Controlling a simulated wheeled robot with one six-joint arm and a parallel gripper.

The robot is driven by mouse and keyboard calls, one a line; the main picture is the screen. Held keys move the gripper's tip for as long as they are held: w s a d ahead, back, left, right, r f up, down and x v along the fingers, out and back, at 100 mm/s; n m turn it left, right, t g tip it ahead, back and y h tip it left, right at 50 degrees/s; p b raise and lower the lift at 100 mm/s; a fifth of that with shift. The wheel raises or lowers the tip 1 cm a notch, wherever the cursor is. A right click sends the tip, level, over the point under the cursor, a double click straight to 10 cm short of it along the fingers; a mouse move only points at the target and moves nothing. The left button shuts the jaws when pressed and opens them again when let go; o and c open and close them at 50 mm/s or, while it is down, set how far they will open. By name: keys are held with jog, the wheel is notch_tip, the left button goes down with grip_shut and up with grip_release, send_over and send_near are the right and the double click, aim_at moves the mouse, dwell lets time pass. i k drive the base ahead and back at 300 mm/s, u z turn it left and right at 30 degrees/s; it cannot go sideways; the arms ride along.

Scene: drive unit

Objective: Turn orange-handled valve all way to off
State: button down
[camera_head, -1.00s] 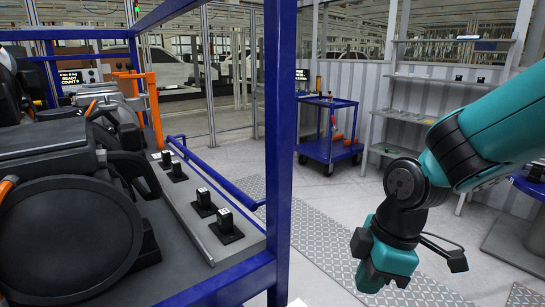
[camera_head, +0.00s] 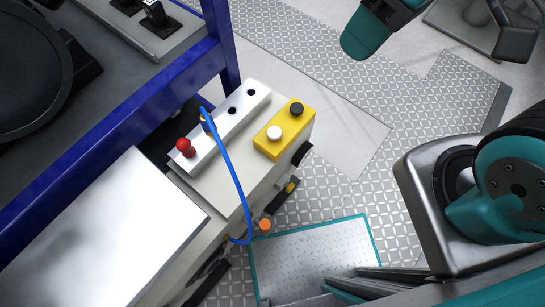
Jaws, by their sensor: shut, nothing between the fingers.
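A small orange part (camera_head: 265,224), perhaps the valve's handle, shows low on the side of a pale cabinet (camera_head: 222,186) at the lower middle. It is beside the lower end of a blue hose (camera_head: 236,172). The valve body and its turn position are too small to tell. The teal end of my arm, with my gripper (camera_head: 362,38), shows partly at the top, above the floor and well away from the orange part. It is shut and empty; its fingers are not clearly seen.
The cabinet top carries a yellow box (camera_head: 284,129) with white and black buttons, and a white strip with a red knob (camera_head: 184,146). A blue frame (camera_head: 110,105) crosses the left. A teal-edged plate (camera_head: 318,258) lies below. Patterned floor (camera_head: 345,185) is open to the right.

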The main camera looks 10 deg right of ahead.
aim_at(265, 226)
jog(key=z, duration=0.7)
jog(key=k, duration=0.85)
jog(key=u, duration=0.95)
jog(key=i, duration=0.5)
jog(key=u, duration=0.05)
